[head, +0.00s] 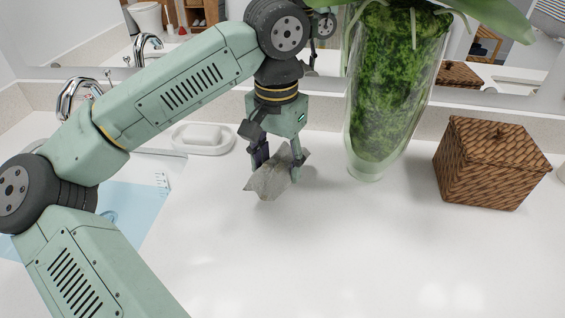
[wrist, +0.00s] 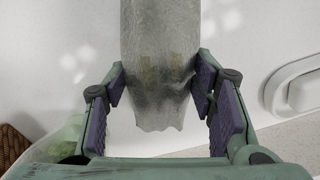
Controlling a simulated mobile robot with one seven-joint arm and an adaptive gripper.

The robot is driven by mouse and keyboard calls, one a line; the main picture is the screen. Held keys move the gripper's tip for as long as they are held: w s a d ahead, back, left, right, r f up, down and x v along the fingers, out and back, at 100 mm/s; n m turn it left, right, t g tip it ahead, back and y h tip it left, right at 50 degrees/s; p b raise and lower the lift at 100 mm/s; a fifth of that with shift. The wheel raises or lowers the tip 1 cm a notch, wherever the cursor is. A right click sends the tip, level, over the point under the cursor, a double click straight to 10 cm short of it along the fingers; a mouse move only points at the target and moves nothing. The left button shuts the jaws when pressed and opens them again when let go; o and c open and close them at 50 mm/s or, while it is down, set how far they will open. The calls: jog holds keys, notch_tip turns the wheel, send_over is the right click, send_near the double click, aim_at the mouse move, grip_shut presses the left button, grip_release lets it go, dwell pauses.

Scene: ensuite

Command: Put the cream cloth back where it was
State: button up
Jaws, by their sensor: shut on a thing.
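A crumpled greyish-cream cloth (head: 275,176) is between the fingers of my gripper (head: 276,172) in the head view, just above or touching the white counter. In the wrist view the cloth (wrist: 160,62) runs up from between the purple finger pads to the top edge. My gripper (wrist: 158,95) is shut on the cloth, with a pad on each side of it. I cannot tell whether the cloth's lower edge rests on the counter.
A glass vase (head: 372,150) with green filling stands close right of my gripper. A wicker box (head: 492,165) is farther right. A soap dish (head: 202,140) and a light blue sheet (head: 135,210) are left. The front counter (head: 330,255) is clear. A mirror backs it.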

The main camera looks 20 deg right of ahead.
aim_at(282, 165)
jog(key=shift+w+d, duration=0.3)
jog(key=shift+w, duration=0.2)
jog(key=shift+w+d, duration=0.25)
jog(key=shift+w, duration=0.2)
jog(key=shift+w+d+f+b, duration=0.2)
jog(key=shift+f+b, duration=0.25)
jog(key=shift+f, duration=0.5)
jog(key=shift+w+d+f+b, duration=0.15)
jog(key=shift+f+b, duration=0.25)
jog(key=shift+f, duration=0.5)
jog(key=shift+a, duration=0.1)
jog(key=shift+f, duration=0.25)
jog(key=o, duration=1)
jog(key=shift+r, duration=0.15)
jog(key=shift+r, duration=0.25)
notch_tip(282, 165, up, 12)
jog(key=shift+f+b, duration=0.15)
jog(key=shift+b, duration=0.15)
